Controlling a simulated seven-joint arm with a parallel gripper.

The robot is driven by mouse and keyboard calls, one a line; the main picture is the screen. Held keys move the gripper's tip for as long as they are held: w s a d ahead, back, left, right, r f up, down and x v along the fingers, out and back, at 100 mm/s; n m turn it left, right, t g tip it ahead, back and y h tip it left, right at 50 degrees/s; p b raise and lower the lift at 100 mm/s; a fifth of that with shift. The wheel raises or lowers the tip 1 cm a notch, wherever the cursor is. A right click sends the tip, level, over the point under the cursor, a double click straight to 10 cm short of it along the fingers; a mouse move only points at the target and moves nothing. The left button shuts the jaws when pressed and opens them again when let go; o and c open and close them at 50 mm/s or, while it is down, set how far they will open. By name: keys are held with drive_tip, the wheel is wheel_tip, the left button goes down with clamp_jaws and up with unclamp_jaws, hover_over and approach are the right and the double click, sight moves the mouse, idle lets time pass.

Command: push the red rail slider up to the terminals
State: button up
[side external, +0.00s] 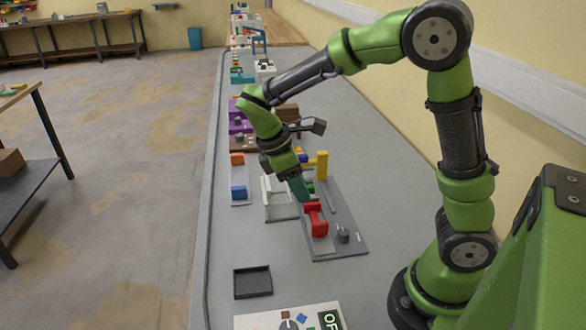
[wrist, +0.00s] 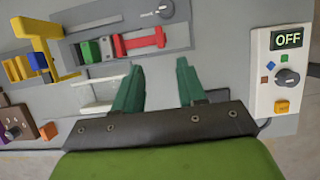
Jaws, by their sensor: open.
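The red rail slider (side external: 316,222) sits on a grey rail board (side external: 345,252), near the board's front end. In the wrist view the red slider (wrist: 140,43) is a bar with an upright piece at each end. A grey block (wrist: 106,48) and a green block (wrist: 90,52) stand to its left on the same board; I cannot tell whether these are the terminals. My gripper (side external: 302,192) is above the board, just behind the slider. In the wrist view my gripper (wrist: 158,66) is open, its fingers apart with nothing between them, below the slider.
A white frame (wrist: 97,92) stands beside the board. A yellow bracket with blue piece (wrist: 40,45) is at the left. A knob (side external: 342,236) is on the board. An OFF-display panel (wrist: 285,75) is at right.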

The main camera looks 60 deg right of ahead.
sight(319, 223)
drive_tip(key=x, duration=1.2)
drive_tip(key=shift+s+d+f, duration=0.1)
drive_tip(key=shift+f, duration=0.2)
clamp_jaws()
